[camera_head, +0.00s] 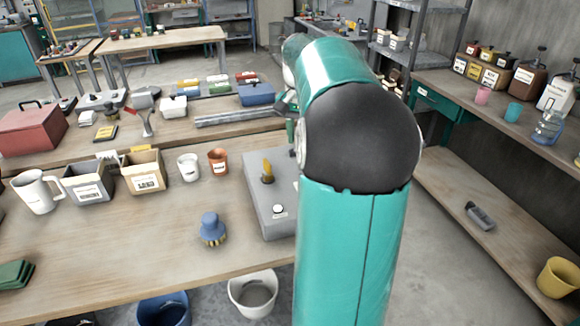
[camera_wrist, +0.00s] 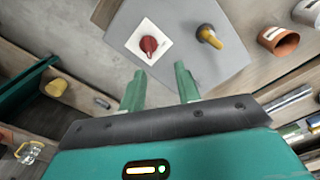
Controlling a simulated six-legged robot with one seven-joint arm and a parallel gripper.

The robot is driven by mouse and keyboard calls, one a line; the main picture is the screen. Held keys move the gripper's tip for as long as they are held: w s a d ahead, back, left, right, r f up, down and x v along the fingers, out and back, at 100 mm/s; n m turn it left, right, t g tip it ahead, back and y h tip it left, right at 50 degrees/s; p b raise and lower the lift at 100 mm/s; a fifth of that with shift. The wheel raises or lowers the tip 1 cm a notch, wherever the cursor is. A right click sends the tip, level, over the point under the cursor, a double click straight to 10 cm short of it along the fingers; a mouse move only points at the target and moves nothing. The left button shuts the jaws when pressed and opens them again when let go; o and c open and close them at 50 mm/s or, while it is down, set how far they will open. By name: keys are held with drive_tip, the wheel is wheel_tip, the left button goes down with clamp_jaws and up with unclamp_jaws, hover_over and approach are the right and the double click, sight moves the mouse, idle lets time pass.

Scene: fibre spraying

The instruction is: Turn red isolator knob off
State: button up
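The red isolator knob (camera_wrist: 149,45) sits on a white square plate (camera_wrist: 136,38) on a grey panel (camera_wrist: 186,70) in the wrist view. In the head view the grey panel (camera_head: 262,190) lies on the bench, and my arm hides the red knob. A yellow-orange knob (camera_wrist: 209,36) stands on the same panel to the right of the red one; it also shows in the head view (camera_head: 267,171). My gripper (camera_wrist: 160,86) is open with nothing between its fingers. Its fingertips point toward the panel, below the red knob in the wrist view and apart from it.
A white push button (camera_head: 279,210) is on the panel's near end. A blue brush (camera_head: 212,228), an orange cup (camera_head: 218,161) and a white cup (camera_head: 187,167) stand to its left. Metal rails (camera_head: 235,117) lie behind it. A white bucket (camera_head: 253,293) stands below the bench edge.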

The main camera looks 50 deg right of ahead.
drive_tip(key=shift+m, duration=0.6)
drive_tip(key=d+f, duration=0.1)
drive_tip(key=f, duration=0.4)
drive_tip(key=s+d+f, duration=0.1)
drive_tip(key=f, duration=0.3)
drive_tip(key=s+d+f, duration=0.1)
drive_tip(key=d+f, duration=0.1)
drive_tip(key=f, duration=0.3)
drive_tip(key=shift+f, duration=0.35)
clamp_jaws()
